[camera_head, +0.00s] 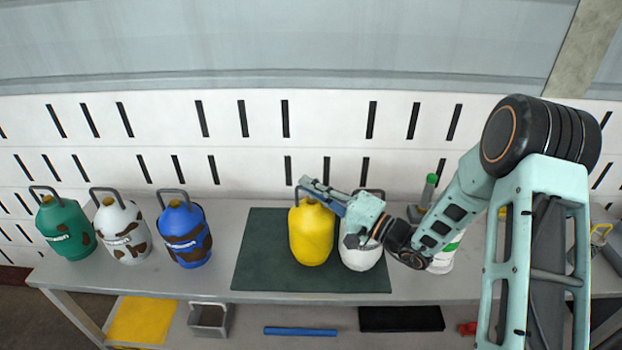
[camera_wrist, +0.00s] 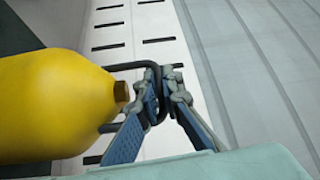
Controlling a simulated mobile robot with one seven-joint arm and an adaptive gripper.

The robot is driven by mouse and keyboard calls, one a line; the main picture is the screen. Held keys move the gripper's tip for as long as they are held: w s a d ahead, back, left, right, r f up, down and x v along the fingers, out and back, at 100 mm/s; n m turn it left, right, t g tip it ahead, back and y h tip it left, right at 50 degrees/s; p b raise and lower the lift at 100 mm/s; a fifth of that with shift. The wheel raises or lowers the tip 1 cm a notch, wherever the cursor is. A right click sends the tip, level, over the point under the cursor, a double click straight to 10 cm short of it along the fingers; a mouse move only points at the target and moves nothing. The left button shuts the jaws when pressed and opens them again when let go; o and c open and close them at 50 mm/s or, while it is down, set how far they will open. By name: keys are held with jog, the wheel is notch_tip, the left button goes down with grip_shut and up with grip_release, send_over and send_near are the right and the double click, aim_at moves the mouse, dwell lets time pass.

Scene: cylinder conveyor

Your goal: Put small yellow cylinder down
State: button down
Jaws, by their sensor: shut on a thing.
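The small yellow cylinder (camera_head: 311,234) is upright over the dark green mat (camera_head: 258,262) on the grey table; I cannot tell for sure whether its base touches the mat. My gripper (camera_head: 306,184) reaches in from the right and is shut on the cylinder's dark handle at the top. In the wrist view the yellow cylinder (camera_wrist: 60,105) fills the left side, and my gripper (camera_wrist: 162,92) has its blue fingers closed around the handle bar. A white cylinder (camera_head: 360,257) stands just right of the yellow one, partly hidden by my gripper and wrist.
Green (camera_head: 65,230), white-brown (camera_head: 123,232) and blue (camera_head: 184,235) cylinders stand at the left of the table (camera_head: 218,270). Another white container (camera_head: 445,258) and a green-topped bottle (camera_head: 428,190) are behind my arm at right. The mat's left part is clear. A slotted white wall (camera_head: 240,150) stands behind.

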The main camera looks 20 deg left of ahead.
dwell(0.4)
jog(key=c, duration=2.1)
grip_release()
jog(key=shift+s+f, duration=0.1)
jog(key=shift+f, duration=0.1)
jog(key=shift+r, duration=0.2)
jog(key=b+v, duration=0.2)
jog(key=v, duration=1)
jog(key=shift+f, duration=0.1)
